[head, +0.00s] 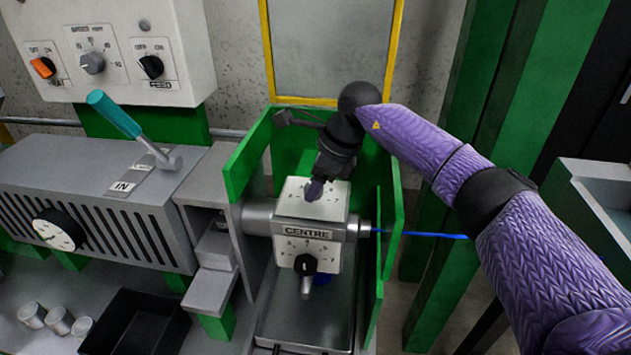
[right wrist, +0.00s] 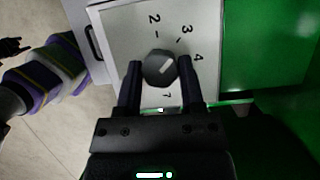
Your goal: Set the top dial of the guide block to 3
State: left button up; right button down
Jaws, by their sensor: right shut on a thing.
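The guide block (head: 341,207) has a white top face and a front plate marked CENTRE. The top dial (right wrist: 159,67) is a grey round knob with a pale pointer mark, seen between the fingers in the right wrist view. The mark points up and right, roughly between the printed 3 and 4; I cannot tell exactly. My right gripper (head: 317,181) reaches down onto the block's top face, and it also shows in the right wrist view (right wrist: 160,84), shut on the dial from both sides. In the head view the gripper mostly hides the dial. My left gripper is not in view.
A black front dial (head: 305,264) sits below the CENTRE label. Green guard plates (head: 248,152) stand around the block. A blue cable (head: 430,235) leaves it to the right. A grey vented housing (head: 100,215) with a teal-handled lever (head: 115,114) is at left.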

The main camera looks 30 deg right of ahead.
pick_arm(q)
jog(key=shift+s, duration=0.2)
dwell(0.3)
pick_arm(e)
jog(key=shift+c, duration=1.1)
grip_release()
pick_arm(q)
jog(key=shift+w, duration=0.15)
pick_arm(e)
jog(key=shift+d+r, duration=0.15)
jog(key=shift+r, duration=0.25)
pick_arm(q)
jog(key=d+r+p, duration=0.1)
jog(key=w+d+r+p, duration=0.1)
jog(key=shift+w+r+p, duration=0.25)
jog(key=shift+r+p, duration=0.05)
jog(key=shift+p, duration=0.05)
pick_arm(e)
jog(key=v, duration=0.9)
